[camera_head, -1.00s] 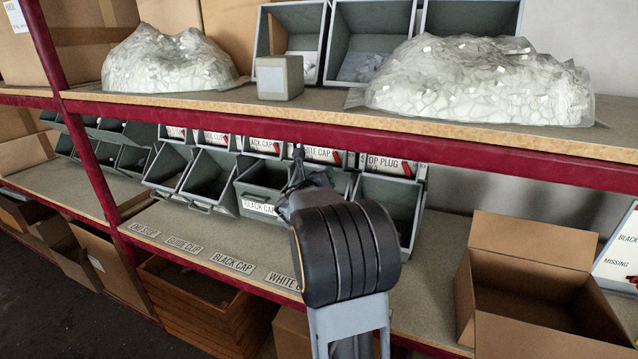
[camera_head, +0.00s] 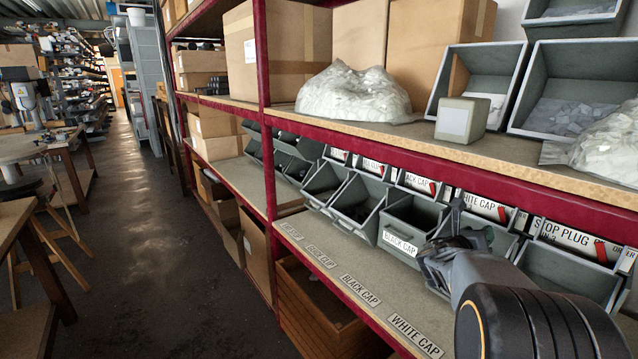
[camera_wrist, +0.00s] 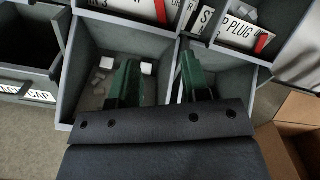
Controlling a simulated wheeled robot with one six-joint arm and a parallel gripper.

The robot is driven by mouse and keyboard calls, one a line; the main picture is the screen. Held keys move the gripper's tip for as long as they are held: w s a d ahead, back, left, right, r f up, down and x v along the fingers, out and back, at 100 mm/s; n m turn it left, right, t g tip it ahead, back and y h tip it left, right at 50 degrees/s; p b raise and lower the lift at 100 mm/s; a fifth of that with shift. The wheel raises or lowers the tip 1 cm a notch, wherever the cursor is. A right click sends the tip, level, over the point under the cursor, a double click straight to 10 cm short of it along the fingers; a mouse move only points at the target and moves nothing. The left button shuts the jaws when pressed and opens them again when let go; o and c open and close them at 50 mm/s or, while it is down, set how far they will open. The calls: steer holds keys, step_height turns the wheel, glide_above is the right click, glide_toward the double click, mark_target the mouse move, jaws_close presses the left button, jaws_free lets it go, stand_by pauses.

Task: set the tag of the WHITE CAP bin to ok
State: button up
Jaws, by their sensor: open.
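The WHITE CAP tag (camera_head: 482,206) sits on the rail above the bins, with a red marker at its right part. The grey WHITE CAP bin (camera_head: 506,243) is below it, partly hidden by my arm. My gripper (camera_head: 457,212) is at the left of this bin, just below the tag. In the wrist view, my gripper (camera_wrist: 157,62) has two green fingers spread apart with nothing between them. They show over the bin (camera_wrist: 88,60), which holds a few white and grey pieces. A tag with a red marker (camera_wrist: 161,12) is cut off at the top.
The BLACK CAP bin (camera_head: 408,222) is to the left and the STOP PLUG tag (camera_head: 572,240) to the right. The upper shelf edge (camera_head: 420,165) overhangs the tags. A WHITE CAP shelf label (camera_head: 415,335) lies at the front edge. An open carton (camera_wrist: 300,130) is at right.

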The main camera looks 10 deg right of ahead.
steer(key=s+a+f+m+g+y, duration=0.75)
steer(key=s+f+m, duration=0.4)
steer(key=m, duration=0.95)
steer(key=s+a+r+m+t+y+p, duration=0.1)
steer(key=s+a+m+y, duration=0.1)
steer(key=a, duration=0.6)
steer(key=s+a+r+m+t+y+p, duration=0.1)
steer(key=s+a+m+y, duration=0.1)
steer(key=a, duration=0.5)
steer(key=s+a+r+m+t+y+p, duration=0.1)
steer(key=s+a+m+y, duration=0.2)
steer(key=a, duration=0.5)
steer(key=shift+a+m+y, duration=0.3)
steer(key=shift+y, duration=0.55)
steer(key=shift+s, duration=0.1)
